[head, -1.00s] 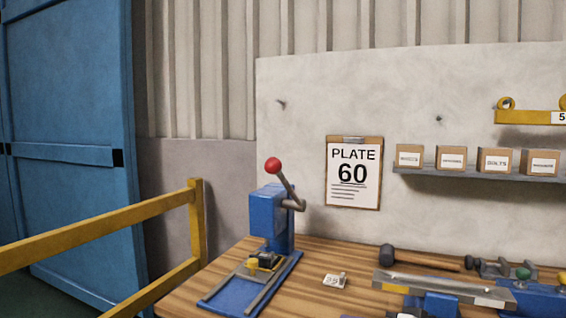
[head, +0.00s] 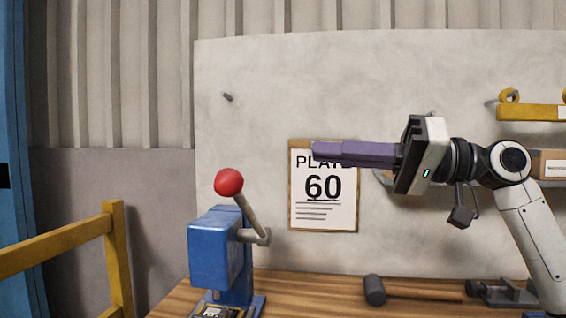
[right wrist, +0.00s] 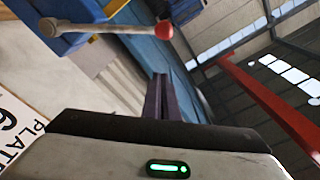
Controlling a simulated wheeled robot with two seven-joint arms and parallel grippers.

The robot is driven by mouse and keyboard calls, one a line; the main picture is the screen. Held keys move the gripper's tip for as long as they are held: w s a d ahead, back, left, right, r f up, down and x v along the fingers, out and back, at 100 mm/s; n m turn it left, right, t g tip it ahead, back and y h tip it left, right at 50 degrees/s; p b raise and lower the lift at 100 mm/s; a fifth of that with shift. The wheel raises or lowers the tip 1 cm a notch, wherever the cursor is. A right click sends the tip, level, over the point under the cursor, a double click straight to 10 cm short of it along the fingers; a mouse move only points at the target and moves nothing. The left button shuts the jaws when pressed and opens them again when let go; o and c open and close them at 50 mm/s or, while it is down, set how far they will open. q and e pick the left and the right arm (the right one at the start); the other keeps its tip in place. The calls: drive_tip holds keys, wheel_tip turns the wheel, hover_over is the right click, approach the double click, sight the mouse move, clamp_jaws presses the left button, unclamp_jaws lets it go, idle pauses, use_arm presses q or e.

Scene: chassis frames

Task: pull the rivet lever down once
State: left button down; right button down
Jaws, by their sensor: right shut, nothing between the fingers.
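The rivet press (head: 217,250) is a blue machine on the wooden bench at the left of the head view. Its lever (head: 250,216) is a grey rod with a red ball knob (head: 229,182), pointing up and to the left from a pivot on the press's right side. My right gripper (head: 316,152) is shut and empty, to the right of the knob and a little higher in the picture, apart from it. In the right wrist view the lever (right wrist: 120,28) and red knob (right wrist: 164,30) lie beyond my purple fingers (right wrist: 160,95). My left gripper is not in view.
A clipboard (head: 325,215) reading "PLATE 60" hangs on the wall behind my right fingers. A dark mallet (head: 375,290) lies on the bench right of the press. A yellow rail (head: 60,240) stands at the left. The air between gripper and knob looks clear.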

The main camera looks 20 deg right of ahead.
drive_tip(key=w+a+f+p, duration=0.1)
drive_tip(key=w+a, duration=0.3)
drive_tip(key=a, duration=0.6)
drive_tip(key=shift+w+f+p, duration=0.25)
drive_tip(key=shift+f+p, duration=0.15)
drive_tip(key=shift+f, duration=0.25)
drive_tip(key=shift+a, duration=0.1)
